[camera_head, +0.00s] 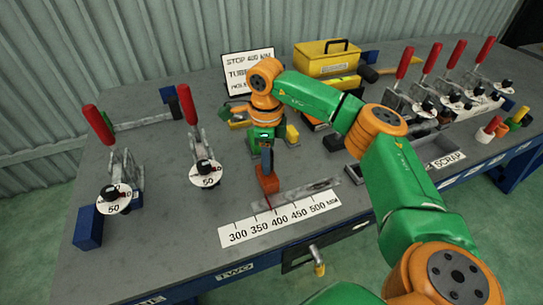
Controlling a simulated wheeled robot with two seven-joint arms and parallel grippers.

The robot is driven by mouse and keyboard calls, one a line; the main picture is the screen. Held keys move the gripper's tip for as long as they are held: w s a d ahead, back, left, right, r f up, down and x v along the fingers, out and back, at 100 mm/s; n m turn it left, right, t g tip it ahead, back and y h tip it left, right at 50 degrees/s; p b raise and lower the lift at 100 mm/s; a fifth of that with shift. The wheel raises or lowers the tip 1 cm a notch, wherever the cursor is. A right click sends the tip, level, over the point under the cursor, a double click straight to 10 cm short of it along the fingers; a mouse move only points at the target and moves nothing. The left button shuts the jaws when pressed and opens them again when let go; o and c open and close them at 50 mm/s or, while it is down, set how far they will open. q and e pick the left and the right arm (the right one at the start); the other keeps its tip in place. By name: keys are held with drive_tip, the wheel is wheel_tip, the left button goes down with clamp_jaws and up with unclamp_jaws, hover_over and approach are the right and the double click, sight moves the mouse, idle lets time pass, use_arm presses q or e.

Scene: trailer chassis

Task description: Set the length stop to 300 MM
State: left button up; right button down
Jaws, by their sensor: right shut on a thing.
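The length stop is a small red-brown block (268,184) on a metal rail (305,189) behind the scale. The white scale (280,220) is marked 300 to 500 MM, with 300 at its left end. A thin red pointer runs from the block toward the scale, around the 350 to 400 marks; the exact reading is too small to tell. My right gripper (267,166) points down from above and is shut on the stop block. Its fingers hide the top of the block. My left gripper is out of view.
A sign (248,70) reads "STOP 400 MM", partly hidden by my arm. Red-handled toggle clamps (190,105) stand at left, more at right. A yellow toolbox (327,58) is at the back. A SCRAP label (446,160) is at right.

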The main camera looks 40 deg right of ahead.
drive_tip(key=a, duration=0.2)
drive_tip(key=w+a, duration=0.1)
drive_tip(key=a, duration=0.3)
drive_tip(key=shift+w+p, duration=0.3)
drive_tip(key=shift+p, duration=0.05)
drive_tip(key=c, duration=0.5)
unclamp_jaws()
